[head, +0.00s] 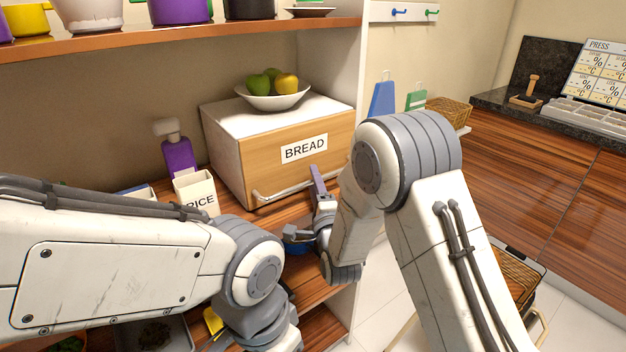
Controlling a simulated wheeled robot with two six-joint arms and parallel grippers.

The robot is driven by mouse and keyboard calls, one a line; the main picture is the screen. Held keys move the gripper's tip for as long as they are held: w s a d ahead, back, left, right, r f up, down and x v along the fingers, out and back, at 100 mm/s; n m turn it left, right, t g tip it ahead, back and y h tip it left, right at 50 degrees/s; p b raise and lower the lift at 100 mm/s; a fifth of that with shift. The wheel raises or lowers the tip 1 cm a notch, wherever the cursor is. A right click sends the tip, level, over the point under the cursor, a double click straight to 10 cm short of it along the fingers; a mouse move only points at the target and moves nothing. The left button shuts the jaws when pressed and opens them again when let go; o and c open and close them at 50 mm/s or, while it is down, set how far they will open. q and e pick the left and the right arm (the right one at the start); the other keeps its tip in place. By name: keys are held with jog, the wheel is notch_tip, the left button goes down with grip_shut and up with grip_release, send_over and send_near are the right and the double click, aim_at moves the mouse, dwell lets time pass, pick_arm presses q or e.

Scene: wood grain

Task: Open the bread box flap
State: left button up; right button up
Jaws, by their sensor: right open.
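The bread box (228,158) stands on the wooden shelf, with a white top and side. Its wood-coloured flap (335,148) is shut and carries a BREAD label. A pale bar handle (278,194) runs along the flap's lower edge. My right gripper (314,200) is open just in front of the flap's lower right part. One purple-faced finger rises close to the handle's right end; I cannot tell whether it touches. My left arm comes in at the lower left, and its gripper is not in view.
A white bowl of fruit (272,102) sits on the box. A RICE container (196,194) and a purple bottle (178,158) stand left of it. An upper shelf (200,38) runs above.

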grip_shut()
dwell(1.4)
